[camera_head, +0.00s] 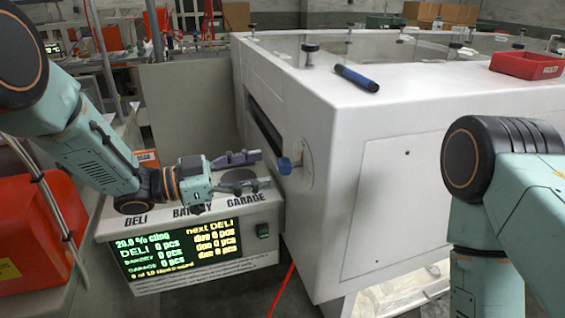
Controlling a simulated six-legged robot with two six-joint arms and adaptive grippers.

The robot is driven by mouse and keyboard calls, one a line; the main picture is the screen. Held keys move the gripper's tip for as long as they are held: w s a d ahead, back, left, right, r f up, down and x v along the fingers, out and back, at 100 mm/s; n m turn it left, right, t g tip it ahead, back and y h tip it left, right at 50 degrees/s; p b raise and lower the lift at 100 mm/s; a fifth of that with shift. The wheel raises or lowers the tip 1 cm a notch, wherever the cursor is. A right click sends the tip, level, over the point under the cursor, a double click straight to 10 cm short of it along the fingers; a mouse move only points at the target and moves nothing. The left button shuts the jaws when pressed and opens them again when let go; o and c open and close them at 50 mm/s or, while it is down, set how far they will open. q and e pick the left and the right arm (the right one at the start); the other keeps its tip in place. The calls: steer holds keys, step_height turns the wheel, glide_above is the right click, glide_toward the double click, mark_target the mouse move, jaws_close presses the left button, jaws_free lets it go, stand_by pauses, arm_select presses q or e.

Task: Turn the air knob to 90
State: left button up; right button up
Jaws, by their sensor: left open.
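The air knob (285,166) is a small blue knob on a round pale dial plate (304,163) on the near left face of the white machine (360,120). My left gripper (256,168) is open, with its two dark fingers pointing right toward the knob, just left of it. A small gap seems to lie between the fingertips and the knob. The dial's marks are too small to read. My right arm shows at the right, but its gripper is out of view.
A blue marker (356,78) and a red tray (527,65) lie on the machine top. A dark slot (264,128) runs beside the knob. A red bin (40,232) stands at left.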

mark_target(280, 166)
arm_select(q)
steer(key=x, duration=0.6)
steer(key=shift+w+a+f, duration=0.1)
steer(key=shift+w+f, duration=0.15)
steer(key=shift+f, duration=0.15)
steer(key=shift+d+r, duration=0.1)
steer(key=shift+d, duration=0.2)
steer(key=shift+s+r, duration=0.2)
steer(key=shift+s, duration=0.05)
steer(key=shift+w+f, duration=0.1)
steer(key=shift+w, duration=0.1)
steer(key=shift+w+d+f, duration=0.1)
steer(key=shift+w+d, duration=0.05)
steer(key=shift+c, duration=1.2)
steer(key=c, duration=0.9)
